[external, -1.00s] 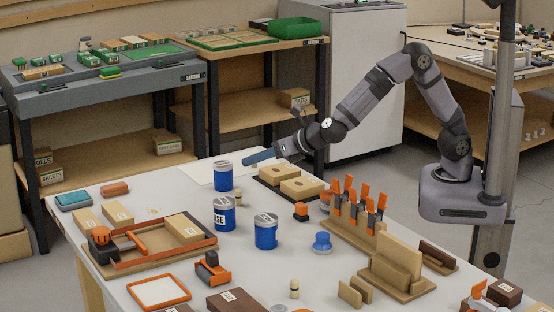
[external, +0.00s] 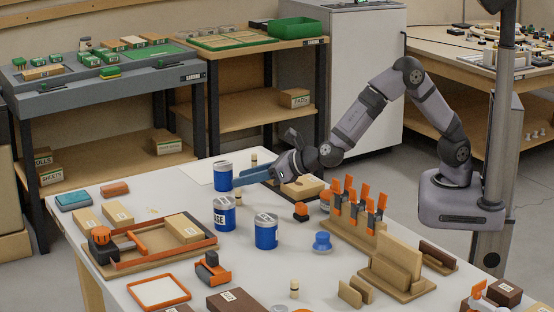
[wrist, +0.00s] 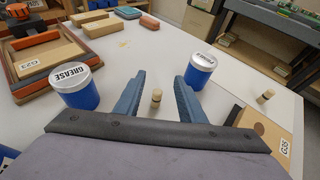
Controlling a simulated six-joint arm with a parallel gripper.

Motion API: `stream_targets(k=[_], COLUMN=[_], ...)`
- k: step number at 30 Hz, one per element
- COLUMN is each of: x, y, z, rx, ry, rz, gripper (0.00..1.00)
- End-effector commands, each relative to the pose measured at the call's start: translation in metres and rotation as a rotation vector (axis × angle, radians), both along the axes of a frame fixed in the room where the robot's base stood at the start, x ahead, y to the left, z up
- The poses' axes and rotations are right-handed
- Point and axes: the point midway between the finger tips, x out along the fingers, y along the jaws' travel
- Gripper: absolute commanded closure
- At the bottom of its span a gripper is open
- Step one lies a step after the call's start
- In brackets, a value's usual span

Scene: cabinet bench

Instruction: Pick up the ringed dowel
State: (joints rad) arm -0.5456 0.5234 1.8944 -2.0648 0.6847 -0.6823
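A small pale dowel (wrist: 156,97) with a darker band stands upright on the bench in the wrist view, beyond and between my open fingers. In the external view the dowel (external: 238,200) stands beside the blue cans, near my fingertips. My gripper (wrist: 158,84) is open and empty, its two blue fingers apart; in the external view it (external: 242,179) hangs above the bench. A second dowel (wrist: 265,97) stands to the right in the wrist view, and a third dowel (external: 294,289) stands near the front. The rings are too small to compare clearly.
A blue GREASE can (wrist: 75,87) stands left of my fingers, and another blue can (wrist: 201,70) stands close on the right. A wooden block (wrist: 262,135) lies at right. An orange-edged tray (external: 150,245) and an orange-handled clamp rack (external: 355,230) occupy the bench.

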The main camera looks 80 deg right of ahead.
Motion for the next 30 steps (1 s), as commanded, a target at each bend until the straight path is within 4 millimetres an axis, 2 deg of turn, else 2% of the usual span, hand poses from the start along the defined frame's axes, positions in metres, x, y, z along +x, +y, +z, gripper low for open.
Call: stream_targets(k=[9,15,25,26,30], x=[-0.001,0.023,0.027,0.027,0.027], y=[-0.001,-0.003,-0.003,-0.003,-0.003], z=[-0.040,-0.044,-0.046,-0.046,-0.046], rx=[-0.004,-0.001,0.000,0.000,0.000], ry=[0.005,0.001,0.002,0.002,0.002], rz=[0.001,-0.001,0.000,0.000,0.000], gripper=[0.64,0.64,0.64,0.68,1.00])
